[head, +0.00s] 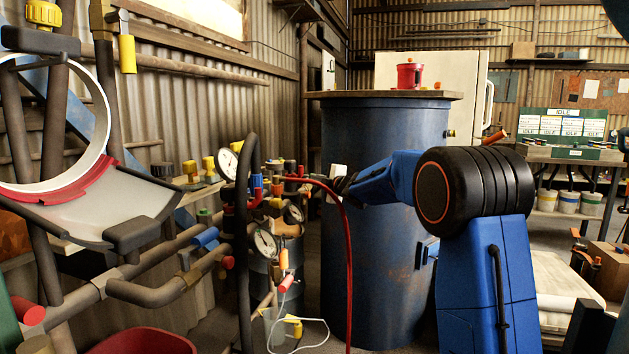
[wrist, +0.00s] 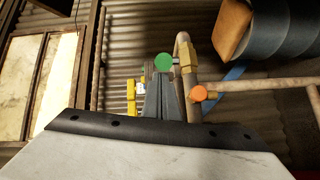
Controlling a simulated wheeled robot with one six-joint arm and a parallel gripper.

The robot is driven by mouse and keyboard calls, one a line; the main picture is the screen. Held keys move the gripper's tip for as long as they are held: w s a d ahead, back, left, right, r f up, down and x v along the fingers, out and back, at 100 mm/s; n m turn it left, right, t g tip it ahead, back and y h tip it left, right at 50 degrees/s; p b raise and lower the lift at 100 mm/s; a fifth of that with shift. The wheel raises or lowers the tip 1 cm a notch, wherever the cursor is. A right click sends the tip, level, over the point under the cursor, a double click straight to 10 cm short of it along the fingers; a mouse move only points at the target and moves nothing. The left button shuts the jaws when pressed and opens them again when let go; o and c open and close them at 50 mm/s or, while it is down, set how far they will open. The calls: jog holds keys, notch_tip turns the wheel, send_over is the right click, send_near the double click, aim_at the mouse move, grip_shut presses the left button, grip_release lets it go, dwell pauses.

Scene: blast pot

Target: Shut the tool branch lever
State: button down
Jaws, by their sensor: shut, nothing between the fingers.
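My gripper (wrist: 164,88) shows in the wrist view as grey fingers closed together, with nothing held. A round green end (wrist: 163,61) appears just beyond the fingertips; I cannot tell whether they touch. An orange round end (wrist: 199,93) is right of the fingers beside a brass-fitted pipe, and a yellow handle (wrist: 131,97) is to their left. In the head view my gripper (head: 338,182) reaches left toward a crowded pipe manifold with coloured handles and valves (head: 275,185). Which handle is the tool branch lever, and its position, I cannot tell.
A red hose (head: 348,270) hangs in front of a large blue drum (head: 375,250). A red pot (head: 409,76) sits on the drum's top. Pipes crowd the left side.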

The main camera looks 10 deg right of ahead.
jog(key=shift+d, duration=0.15)
jog(key=d, duration=0.1)
jog(key=w+d, duration=0.1)
jog(key=d, duration=0.1)
jog(key=shift+w+d, duration=0.3)
dwell(0.4)
